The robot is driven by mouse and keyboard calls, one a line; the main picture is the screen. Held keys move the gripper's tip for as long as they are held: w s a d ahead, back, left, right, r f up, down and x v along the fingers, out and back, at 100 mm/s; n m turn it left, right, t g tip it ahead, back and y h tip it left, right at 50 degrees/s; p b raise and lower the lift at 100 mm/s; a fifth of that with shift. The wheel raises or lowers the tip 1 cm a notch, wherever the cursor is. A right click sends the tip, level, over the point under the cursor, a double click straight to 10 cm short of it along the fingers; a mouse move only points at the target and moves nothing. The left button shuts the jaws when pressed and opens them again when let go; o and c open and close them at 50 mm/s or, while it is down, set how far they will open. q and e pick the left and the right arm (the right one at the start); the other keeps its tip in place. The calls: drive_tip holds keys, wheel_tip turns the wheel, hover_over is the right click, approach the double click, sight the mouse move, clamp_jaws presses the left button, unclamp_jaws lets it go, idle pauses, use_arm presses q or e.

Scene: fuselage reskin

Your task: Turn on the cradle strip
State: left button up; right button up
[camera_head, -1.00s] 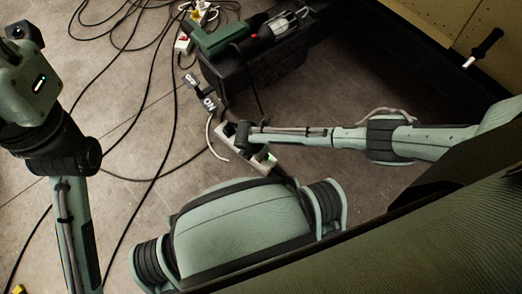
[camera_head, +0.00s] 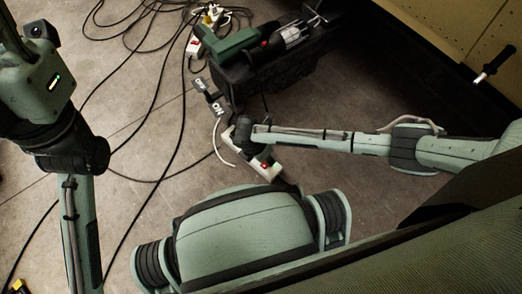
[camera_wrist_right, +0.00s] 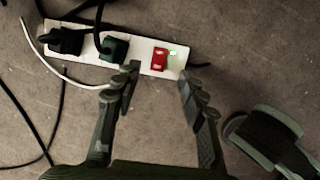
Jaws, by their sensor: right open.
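The cradle strip is a white power strip (camera_wrist_right: 85,42) lying on the floor, with a black plug (camera_wrist_right: 65,40) and a dark green plug (camera_wrist_right: 113,49) in it. Its red switch (camera_wrist_right: 159,60) is at the right part, beside a small green light (camera_wrist_right: 173,53). In the head view the strip (camera_head: 266,168) is partly hidden by my right arm, with its red switch (camera_head: 264,165) showing. My right gripper (camera_wrist_right: 160,72) is open and empty, its fingertips either side of the switch near the strip's front edge; contact cannot be told. My left arm shows at left, its gripper out of view.
Dark OFF and ON tags (camera_head: 217,107) lie near the strip. A black case (camera_head: 260,80) carrying a green tool (camera_head: 232,42) stands beyond. Another white strip (camera_head: 194,46) and loose black cables (camera_head: 150,60) are at the upper left.

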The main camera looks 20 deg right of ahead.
drive_tip(key=v, duration=0.5)
idle(0.4)
